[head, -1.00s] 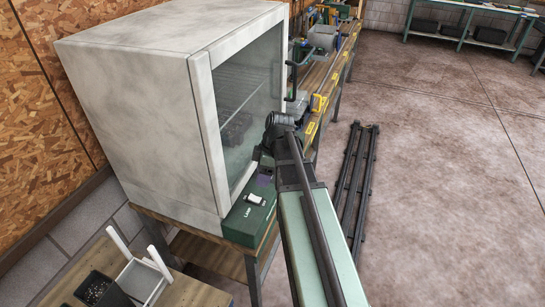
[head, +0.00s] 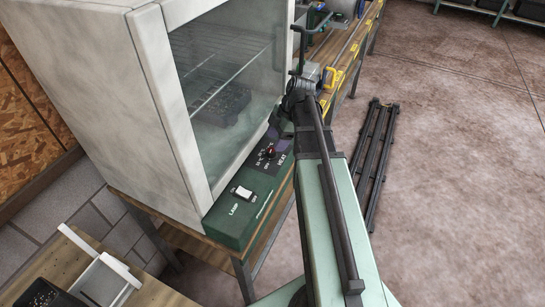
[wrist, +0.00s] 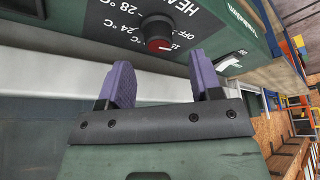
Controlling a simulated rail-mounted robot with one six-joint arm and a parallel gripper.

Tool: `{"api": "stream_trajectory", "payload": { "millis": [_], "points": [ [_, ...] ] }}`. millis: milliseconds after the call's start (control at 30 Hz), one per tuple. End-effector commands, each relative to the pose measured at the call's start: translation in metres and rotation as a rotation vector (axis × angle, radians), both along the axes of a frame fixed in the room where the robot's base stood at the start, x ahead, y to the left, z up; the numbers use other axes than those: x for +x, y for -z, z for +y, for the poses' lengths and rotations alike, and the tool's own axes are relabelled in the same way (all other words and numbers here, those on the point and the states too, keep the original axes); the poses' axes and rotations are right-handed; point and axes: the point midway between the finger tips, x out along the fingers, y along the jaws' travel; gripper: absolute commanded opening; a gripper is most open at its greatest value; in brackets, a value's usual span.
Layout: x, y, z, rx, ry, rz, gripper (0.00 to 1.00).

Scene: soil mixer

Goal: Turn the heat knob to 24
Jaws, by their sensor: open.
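The heat knob (wrist: 157,32) is a round black dial with a red mark on the dark green control panel (wrist: 210,20). Printed labels around it include OFF, 18, 24 and 28 °C. The red mark faces the side near the 18 label, but its exact setting is hard to read. In the head view the knob (head: 270,152) shows as a small red-topped dial by the word HEAT. My gripper (wrist: 163,75) is open and empty, with its two purple fingers apart. The knob appears beyond the gap between the fingertips, apart from them. In the head view my arm partly hides the gripper.
A white lamp switch (head: 242,193) sits on the same panel. A glass-fronted cabinet (head: 150,90) stands above the panel, with trays inside. A wooden bench (head: 190,245) supports it. Dark rails (head: 376,160) lie on the floor at right, with open floor beyond.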

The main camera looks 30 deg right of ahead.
Motion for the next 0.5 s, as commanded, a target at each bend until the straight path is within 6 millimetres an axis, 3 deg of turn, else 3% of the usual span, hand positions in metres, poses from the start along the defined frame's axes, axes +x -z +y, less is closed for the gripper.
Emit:
{"api": "stream_trajectory", "payload": {
  "millis": [33,133,467,500],
  "points": [
    [0.0,0.024,0.005,0.0,-0.002,0.0,0.59],
    [0.002,0.039,0.012,0.0,-0.001,0.001,0.59],
    [0.003,0.04,0.016,0.0,0.001,0.0,0.59],
    [0.003,0.04,0.016,0.0,0.001,0.0,0.54]
  ]
}}
